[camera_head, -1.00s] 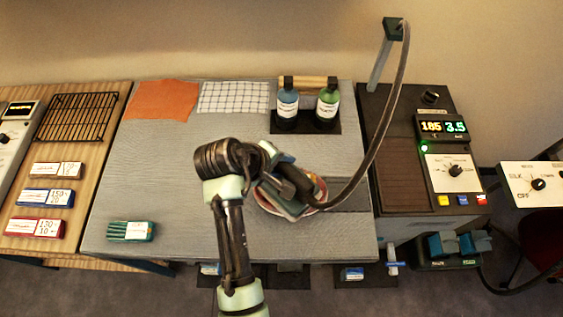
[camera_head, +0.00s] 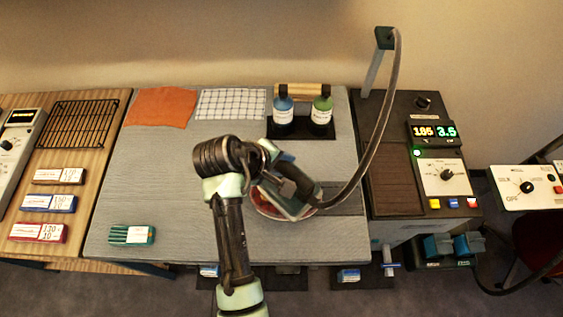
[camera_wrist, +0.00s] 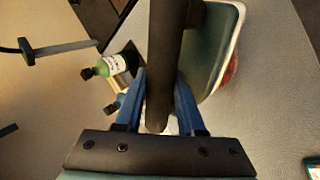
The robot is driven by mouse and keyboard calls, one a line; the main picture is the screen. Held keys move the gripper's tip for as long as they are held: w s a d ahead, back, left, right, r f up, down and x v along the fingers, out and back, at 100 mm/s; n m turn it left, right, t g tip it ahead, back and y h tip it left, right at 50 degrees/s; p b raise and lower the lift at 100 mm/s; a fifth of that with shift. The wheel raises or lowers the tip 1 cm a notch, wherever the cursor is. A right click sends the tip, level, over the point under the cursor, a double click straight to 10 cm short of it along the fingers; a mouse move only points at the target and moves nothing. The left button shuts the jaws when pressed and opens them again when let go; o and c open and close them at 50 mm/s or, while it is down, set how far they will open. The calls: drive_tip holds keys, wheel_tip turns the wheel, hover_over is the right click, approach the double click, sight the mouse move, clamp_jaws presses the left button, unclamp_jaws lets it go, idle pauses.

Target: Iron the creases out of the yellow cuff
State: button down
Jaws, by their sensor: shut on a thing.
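My gripper (camera_wrist: 158,110) is shut on the dark handle of the iron (camera_head: 290,195), over the right half of the grey board. In the wrist view, the blue fingers sit on both sides of the handle, and the iron's green body with a pale edge (camera_wrist: 225,45) is beyond. A round piece with a red rim (camera_head: 268,209) lies under the iron and is mostly covered. Its red edge also shows in the wrist view (camera_wrist: 231,70). I see no clear yellow cuff; I cannot tell whether the sole touches the cloth.
A cord runs from the iron to a post (camera_head: 384,40). A blue bottle (camera_head: 283,110) and a green bottle (camera_head: 321,112) stand behind. Orange cloth (camera_head: 162,107) and checked cloth (camera_head: 231,104) lie at the back. A green-striped block (camera_head: 132,234) lies front left. The board's left middle is clear.

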drive_tip(key=shift+w+r+p, duration=0.1)
drive_tip(key=shift+r+p, duration=1.85)
drive_tip(key=shift+r, duration=0.35)
drive_tip(key=shift+a+f, duration=0.1)
